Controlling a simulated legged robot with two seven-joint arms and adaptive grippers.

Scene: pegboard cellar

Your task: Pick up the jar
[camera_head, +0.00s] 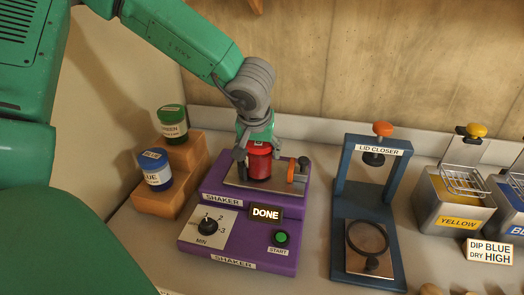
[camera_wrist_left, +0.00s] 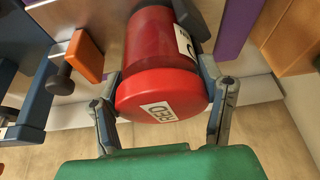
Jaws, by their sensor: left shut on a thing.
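The red jar (camera_head: 259,162) with a red lid is on the metal plate of the purple shaker (camera_head: 228,183); I cannot tell whether it touches the plate. In the left wrist view the red jar (camera_wrist_left: 160,75) lies between the two fingers, its lid marked RED. My left gripper (camera_head: 256,150) comes down from above and is shut on the red jar, and it also shows in the left wrist view (camera_wrist_left: 165,105). The shaker's display (camera_head: 266,214) reads DONE. My right gripper is not in view.
Green (camera_head: 172,124) and blue (camera_head: 155,170) jars stand on a wooden step block (camera_head: 181,190) at left. The blue lid closer (camera_head: 395,215) stands right of the shaker. Further right are a yellow dip tank (camera_head: 437,204) and a dip sign (camera_head: 488,251). An orange clamp knob (camera_head: 290,172) is beside the jar.

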